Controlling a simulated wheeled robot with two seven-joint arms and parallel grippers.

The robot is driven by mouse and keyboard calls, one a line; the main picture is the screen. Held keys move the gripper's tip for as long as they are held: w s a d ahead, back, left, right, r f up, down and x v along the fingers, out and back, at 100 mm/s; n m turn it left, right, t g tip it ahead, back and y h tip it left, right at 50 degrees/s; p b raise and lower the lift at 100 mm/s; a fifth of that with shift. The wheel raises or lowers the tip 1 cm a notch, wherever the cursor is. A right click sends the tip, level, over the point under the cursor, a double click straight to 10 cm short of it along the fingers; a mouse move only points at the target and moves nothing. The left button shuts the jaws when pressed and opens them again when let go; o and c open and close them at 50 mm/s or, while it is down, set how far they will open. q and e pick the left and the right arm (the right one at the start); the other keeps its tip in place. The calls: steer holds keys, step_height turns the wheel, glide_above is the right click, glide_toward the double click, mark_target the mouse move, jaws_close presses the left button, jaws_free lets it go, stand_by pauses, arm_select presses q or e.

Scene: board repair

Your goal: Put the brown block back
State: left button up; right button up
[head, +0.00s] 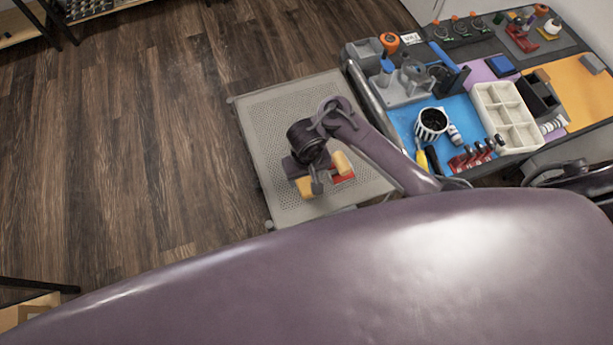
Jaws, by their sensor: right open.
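My right gripper (317,182) hangs over the perforated grey table (268,118), above a small cluster of coloured blocks. It is open, with its fingers partly hidden by the wrist. A tan-orange block (342,161) lies right of the fingers, beside a red piece (344,178). A yellow-orange block (304,187) shows left of the fingers. I cannot tell for sure which of these is the brown block, or whether the fingers touch any. My left gripper is not in view.
A workbench at the upper right holds a blue mat (402,121), a cream divided tray (488,100), a striped cup (431,122), and several tools. The perforated table is bare around the blocks. Wooden floor (120,130) lies open to the left.

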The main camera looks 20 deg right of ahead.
mark_target(306, 183)
step_height(306, 183, up, 8)
steer(key=p, duration=0.5)
stand_by(0.4)
